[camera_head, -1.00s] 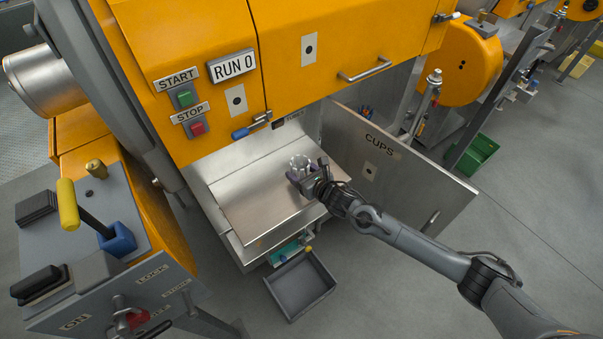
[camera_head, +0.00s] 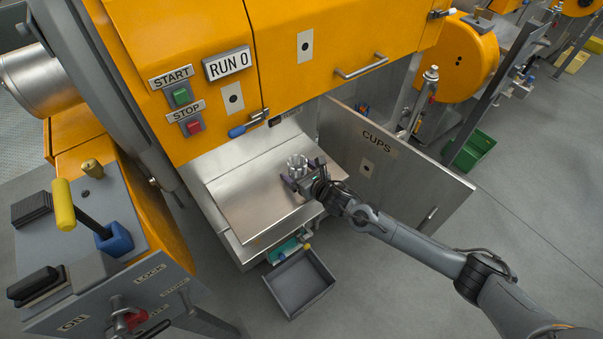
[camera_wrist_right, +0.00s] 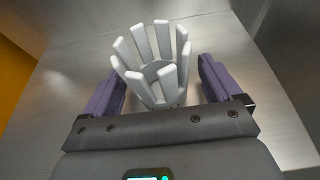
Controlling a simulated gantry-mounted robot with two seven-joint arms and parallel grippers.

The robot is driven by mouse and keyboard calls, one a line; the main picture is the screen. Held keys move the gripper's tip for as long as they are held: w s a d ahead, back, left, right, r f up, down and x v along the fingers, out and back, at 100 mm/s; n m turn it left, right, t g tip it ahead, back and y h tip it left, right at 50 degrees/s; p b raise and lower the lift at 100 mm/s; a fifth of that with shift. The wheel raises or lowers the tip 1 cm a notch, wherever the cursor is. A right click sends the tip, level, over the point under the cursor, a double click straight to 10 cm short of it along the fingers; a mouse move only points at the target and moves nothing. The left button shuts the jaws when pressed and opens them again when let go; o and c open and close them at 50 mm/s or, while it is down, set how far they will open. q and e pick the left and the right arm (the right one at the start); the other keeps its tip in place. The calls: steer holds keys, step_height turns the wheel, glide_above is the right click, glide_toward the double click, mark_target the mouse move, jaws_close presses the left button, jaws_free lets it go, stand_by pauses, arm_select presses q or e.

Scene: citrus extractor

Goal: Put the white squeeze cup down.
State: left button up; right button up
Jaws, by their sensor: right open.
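The white squeeze cup (camera_head: 297,162) has a ring of upright prongs. It stands upright on the bare metal shelf (camera_head: 245,190) of the machine. In the right wrist view the cup (camera_wrist_right: 152,62) sits between the two purple fingers, with a gap on each side. My right gripper (camera_head: 298,176) is open around the cup, low over the shelf; it also shows in the right wrist view (camera_wrist_right: 158,88). The cup's lower part is partly hidden by the gripper body. My left gripper is not in view.
The open door marked CUPS (camera_head: 395,165) stands right of the shelf, close to my right arm. A grey bin (camera_head: 299,284) lies on the floor below. The shelf left of the cup is clear. A control panel with levers (camera_head: 75,225) is at the left.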

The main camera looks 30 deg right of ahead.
steer(key=shift+r, duration=0.25)
steer(key=v, duration=1.2)
steer(key=s+a+f+m+g+h, duration=0.1)
steer(key=s+a+f+m+g, duration=0.1)
steer(key=s+a+m, duration=0.5)
steer(key=s+f+m+g, duration=0.2)
steer(key=s+m, duration=0.3)
steer(key=m, duration=0.6)
steer(key=s+d+f+m+g+h, duration=0.1)
steer(key=s+m+g, duration=0.5)
steer(key=s+m, duration=0.9)
steer(key=d+m, duration=0.1)
steer(key=m, duration=0.2)
steer(key=shift+s, duration=0.4)
steer(key=shift+d+f, duration=0.1)
step_height(320, 180, up, 19)
steer(key=p, duration=1.8)
steer(key=shift+p, duration=0.4)
